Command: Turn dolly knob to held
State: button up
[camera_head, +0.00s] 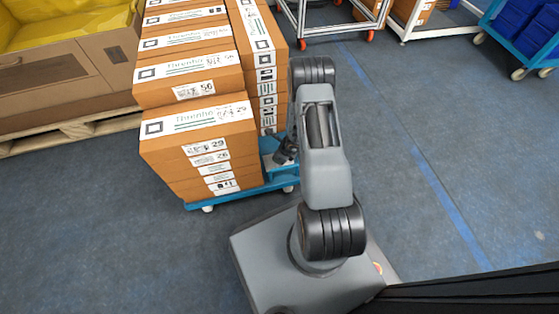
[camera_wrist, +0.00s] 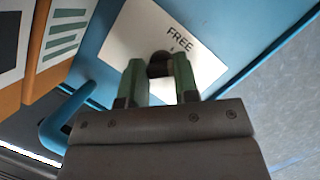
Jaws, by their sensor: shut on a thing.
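The dolly knob (camera_wrist: 161,64) is a small dark knob on a white label plate (camera_wrist: 128,32) on the blue dolly (camera_wrist: 225,28). The word FREE shows on the plate above the knob; no HELD mark is visible. My gripper (camera_wrist: 161,72) has its two green fingers on either side of the knob and is shut on it. In the head view the blue dolly (camera_head: 238,193) carries stacked boxes, and the end of my arm is at its right side. My arm hides the knob there.
Orange boxes (camera_head: 200,135) with white labels are stacked on the dolly, close beside my gripper. Wheeled racks and blue bins (camera_head: 520,25) stand at the back. The floor at right is clear.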

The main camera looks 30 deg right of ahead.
jog(key=shift+m+t+h+b, duration=0.3)
jog(key=shift+m+h+b, duration=0.2)
jog(key=shift+m+b, duration=0.8)
jog(key=shift+m, duration=0.5)
jog(key=o, duration=0.9)
jog(key=shift+p, duration=0.3)
jog(key=p+v, duration=0.6)
jog(key=v, duration=0.8)
jog(key=shift+a, duration=0.2)
jog(key=shift+c, duration=0.3)
